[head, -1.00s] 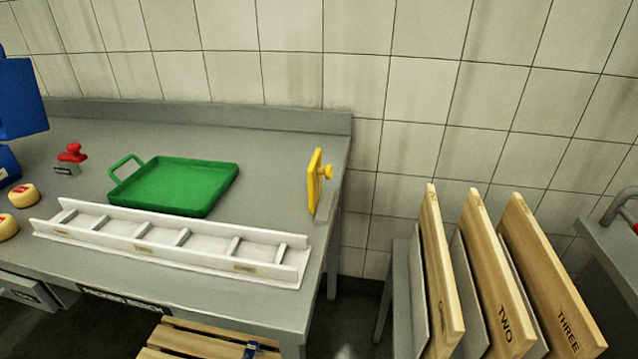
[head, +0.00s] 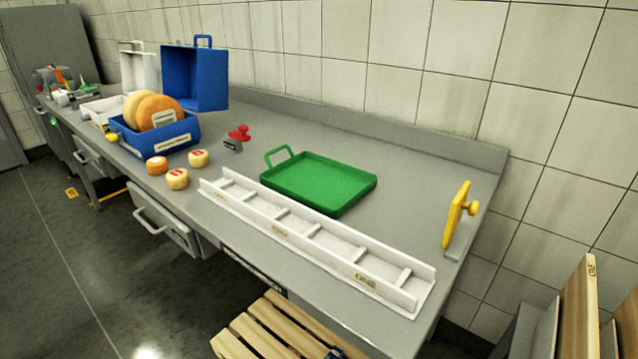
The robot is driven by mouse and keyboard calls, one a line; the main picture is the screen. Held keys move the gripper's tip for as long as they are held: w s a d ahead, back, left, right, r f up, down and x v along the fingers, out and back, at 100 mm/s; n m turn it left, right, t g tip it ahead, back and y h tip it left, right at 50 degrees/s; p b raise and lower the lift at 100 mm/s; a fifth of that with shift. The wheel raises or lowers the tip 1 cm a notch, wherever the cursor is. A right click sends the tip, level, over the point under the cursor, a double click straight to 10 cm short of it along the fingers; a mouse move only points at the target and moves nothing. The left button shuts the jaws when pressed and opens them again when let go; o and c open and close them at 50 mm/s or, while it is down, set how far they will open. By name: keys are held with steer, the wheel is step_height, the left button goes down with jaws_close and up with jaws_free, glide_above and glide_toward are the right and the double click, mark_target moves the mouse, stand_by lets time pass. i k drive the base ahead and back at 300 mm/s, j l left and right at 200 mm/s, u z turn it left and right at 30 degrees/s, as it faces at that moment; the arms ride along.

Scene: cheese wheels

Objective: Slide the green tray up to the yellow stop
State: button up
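The green tray (head: 318,183) lies flat and empty on the grey worktop, with its raised handle at its left end. The yellow stop (head: 457,214) stands upright near the right end of the worktop. A clear gap of bare worktop separates the tray from the stop. My gripper is not in view.
A white divided rack (head: 312,244) runs along the front edge, close in front of the tray. A red-knobbed stamp (head: 238,134), small cheeses (head: 177,179) and a blue crate (head: 160,140) of cheese wheels stand left. Wooden boards (head: 577,305) stand at the lower right.

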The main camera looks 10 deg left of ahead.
mark_target(328, 186)
steer(key=i+j, duration=0.2)
steer(key=j, duration=0.15)
steer(key=i+j, duration=0.2)
steer(key=j, duration=0.2)
steer(key=i+j, duration=0.25)
steer(key=k+j+u, duration=0.05)
steer(key=j, duration=0.05)
